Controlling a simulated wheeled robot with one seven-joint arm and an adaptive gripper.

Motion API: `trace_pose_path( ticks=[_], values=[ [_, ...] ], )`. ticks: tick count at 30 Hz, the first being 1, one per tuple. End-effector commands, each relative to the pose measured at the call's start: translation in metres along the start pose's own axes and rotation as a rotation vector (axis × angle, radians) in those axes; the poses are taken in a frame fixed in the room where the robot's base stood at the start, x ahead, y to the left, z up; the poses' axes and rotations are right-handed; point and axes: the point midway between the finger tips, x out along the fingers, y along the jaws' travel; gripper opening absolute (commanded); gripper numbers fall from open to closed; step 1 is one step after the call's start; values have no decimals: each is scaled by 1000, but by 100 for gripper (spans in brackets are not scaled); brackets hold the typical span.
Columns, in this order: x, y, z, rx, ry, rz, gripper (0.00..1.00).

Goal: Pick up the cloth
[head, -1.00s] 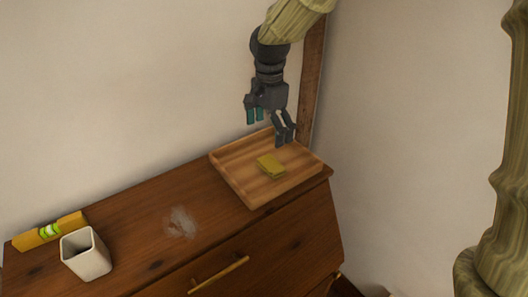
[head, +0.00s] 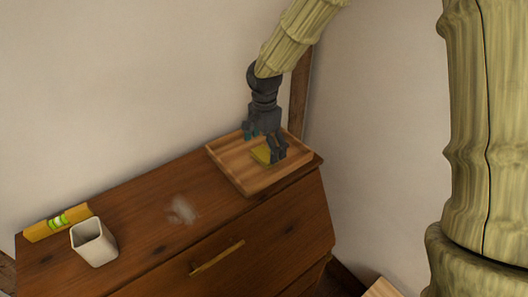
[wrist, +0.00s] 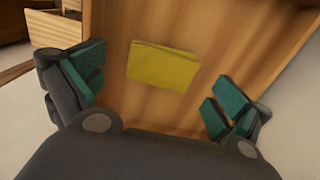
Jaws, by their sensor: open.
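The cloth (head: 262,156) is a small folded yellow piece lying flat in the wooden tray (head: 233,176) on top of the dresser. In the wrist view the cloth (wrist: 163,65) lies between and a little beyond my two teal-padded fingers, with clear gaps on both sides. My gripper (head: 265,146) is open and empty, pointing down just above the tray. It hides part of the cloth in the head view. In the wrist view my gripper (wrist: 155,95) spans wider than the cloth, and the tray floor (wrist: 205,30) shows around it.
The tray has a low raised rim and sits at the dresser's right end, near the wall. A whitish smudge (head: 181,209) marks the dresser top (head: 145,218). A white cup (head: 94,243) and a yellow level (head: 57,222) stand at the left end.

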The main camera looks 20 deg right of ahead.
Motion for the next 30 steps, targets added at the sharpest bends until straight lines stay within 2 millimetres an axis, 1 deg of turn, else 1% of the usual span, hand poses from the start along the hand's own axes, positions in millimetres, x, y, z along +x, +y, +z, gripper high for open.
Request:
trace_pose_path(
  ticks=[3,6,10,16,17,18,23,24,30],
  values=[
    [11,0,0,0,0,2,100],
    [17,0,0,-1,0,2,100],
    [21,0,0,0,0,0,100],
    [22,0,0,0,0,0,100],
    [22,0,0,0,0,0,96],
    [22,0,0,0,0,0,89],
    [21,0,0,0,1,0,60],
    [21,0,0,0,1,0,57],
    [21,0,0,0,1,0,57]
  ],
)
